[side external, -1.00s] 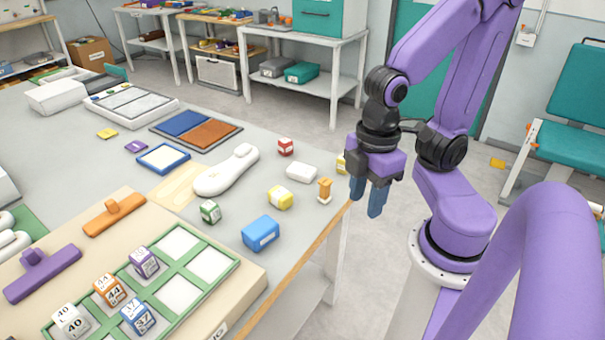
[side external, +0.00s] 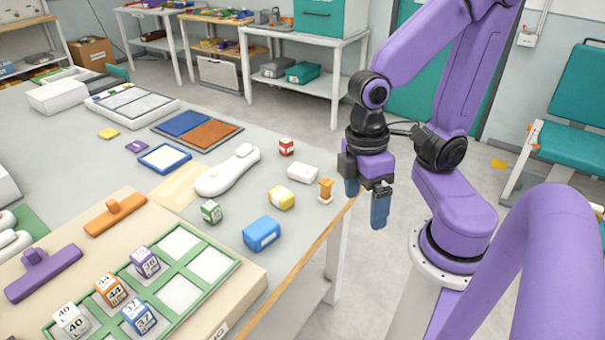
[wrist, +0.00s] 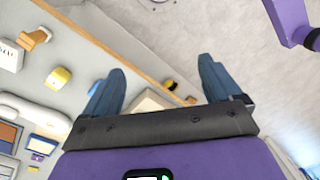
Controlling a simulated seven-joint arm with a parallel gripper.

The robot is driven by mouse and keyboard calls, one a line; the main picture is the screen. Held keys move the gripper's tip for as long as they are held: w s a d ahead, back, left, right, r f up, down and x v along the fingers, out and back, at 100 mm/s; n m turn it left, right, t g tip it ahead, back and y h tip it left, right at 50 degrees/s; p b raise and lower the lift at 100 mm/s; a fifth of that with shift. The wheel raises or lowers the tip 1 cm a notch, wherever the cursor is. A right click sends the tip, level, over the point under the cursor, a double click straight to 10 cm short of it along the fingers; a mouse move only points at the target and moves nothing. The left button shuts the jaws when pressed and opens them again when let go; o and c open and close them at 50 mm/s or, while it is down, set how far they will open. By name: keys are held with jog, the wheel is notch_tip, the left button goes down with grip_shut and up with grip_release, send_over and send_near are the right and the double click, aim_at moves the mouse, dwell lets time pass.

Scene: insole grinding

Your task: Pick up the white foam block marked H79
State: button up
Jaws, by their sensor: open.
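A white block (side external: 302,172) lies near the table's right edge, between a red block and an orange stamp-like piece in the side view. A white block with dark marking also shows at the left edge of the wrist view (wrist: 11,54); its lettering is too small to read. My gripper (side external: 367,205) is open, its blue fingers apart and pointing down, to the right of the white block and around the table's edge. In the wrist view no block sits between the fingertips (wrist: 161,66).
Near the white block are the orange piece (side external: 325,190), a yellow block (side external: 281,197), the red block (side external: 286,147) and a blue block (side external: 261,233). A long white tool (side external: 225,172) lies to their left. A green-framed tray (side external: 208,262) holds several numbered cubes.

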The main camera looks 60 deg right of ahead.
jog(key=w+a+f+m+g+y, duration=0.2)
jog(key=w+m+y, duration=0.3)
jog(key=m, duration=0.4)
jog(key=w+a+f+m+g+y, duration=0.1)
jog(key=w+a+m+y, duration=0.1)
jog(key=w+m+y, duration=0.4)
jog(key=w+d+f+m+t, duration=0.1)
jog(key=w+d+m+t, duration=0.15)
jog(key=w+m, duration=0.6)
jog(key=m+t+h, duration=1)
jog(key=m+t, duration=0.5)
jog(key=m, duration=0.7)
send_over(305, 170)
jog(key=s, duration=0.2)
jog(key=f, duration=1.1)
jog(key=shift+w+a+f, duration=0.15)
jog(key=shift+w+a, duration=0.05)
jog(key=shift+s+d+f, duration=0.15)
jog(key=shift+d+f, duration=0.05)
jog(key=shift+d, duration=0.05)
jog(key=shift+f, duration=2.15)
notch_tip(305, 170, down, 3)
jog(key=shift+r, duration=0.1)
jog(key=shift+x, duration=0.75)
jog(key=shift+w, duration=0.7)
